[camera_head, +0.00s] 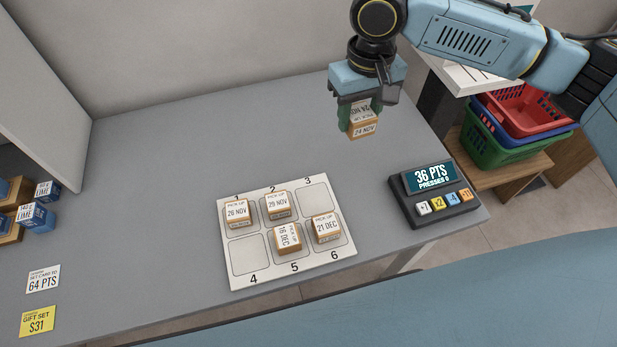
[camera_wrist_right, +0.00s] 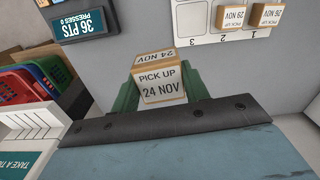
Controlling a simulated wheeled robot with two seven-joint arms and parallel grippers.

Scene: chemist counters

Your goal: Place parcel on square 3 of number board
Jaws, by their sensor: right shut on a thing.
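My right gripper (camera_head: 361,108) is shut on a parcel (camera_head: 362,128) labelled "24 NOV" and holds it above the counter, behind and to the right of the number board. The parcel also shows in the right wrist view (camera_wrist_right: 162,85) between the green fingers. The number board (camera_head: 248,255) lies on the counter. Square 3 (camera_head: 314,199) is bare. Parcels stand on square 1 (camera_head: 238,213), square 2 (camera_head: 278,204), square 5 (camera_head: 287,238) and square 6 (camera_head: 326,227). Square 4 (camera_head: 249,253) is bare. My left gripper is not in view.
A points keypad (camera_head: 433,192) reading "36 PTS" stands right of the board. Red and green baskets (camera_head: 490,140) are beyond the counter's right edge. Blue boxes (camera_head: 37,216) and price cards (camera_head: 42,279) are at the left. The grey counter (camera_head: 160,150) is clear behind the board.

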